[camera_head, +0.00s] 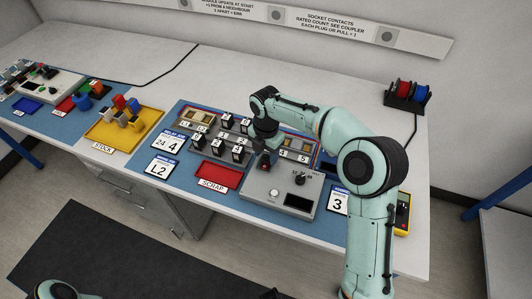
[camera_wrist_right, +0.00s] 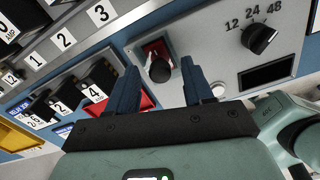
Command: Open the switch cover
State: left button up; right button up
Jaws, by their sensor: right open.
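The grey control panel (camera_head: 284,191) lies on the right part of the blue mat. At its upper left is a small red switch part (camera_head: 264,161), partly hidden by my right gripper in the head view. In the right wrist view it shows as a red square (camera_wrist_right: 153,46) with a dark rounded piece (camera_wrist_right: 160,70) in front. I cannot tell whether the cover is a separate flap or how far it is raised. My right gripper (camera_wrist_right: 160,78) is open and empty, its two blue fingers pointing toward the switch, one on each side in the picture. My left gripper is not in view.
Beside the switch are a 12/24/48 dial (camera_wrist_right: 260,38) and a dark display (camera_wrist_right: 265,75). A red scrap tray (camera_head: 218,175) and numbered black modules (camera_wrist_right: 100,75) lie to the left. A yellow stock tray (camera_head: 106,134) stands farther left. The back of the table is mostly clear.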

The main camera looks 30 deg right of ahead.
grip_shut()
jog(key=b, duration=0.2)
send_over(258, 182)
grip_release()
notch_tip(258, 182, up, 13)
jog(key=p, duration=0.2)
jog(key=shift+r+p, duration=0.2)
jog(key=shift+p, duration=0.2)
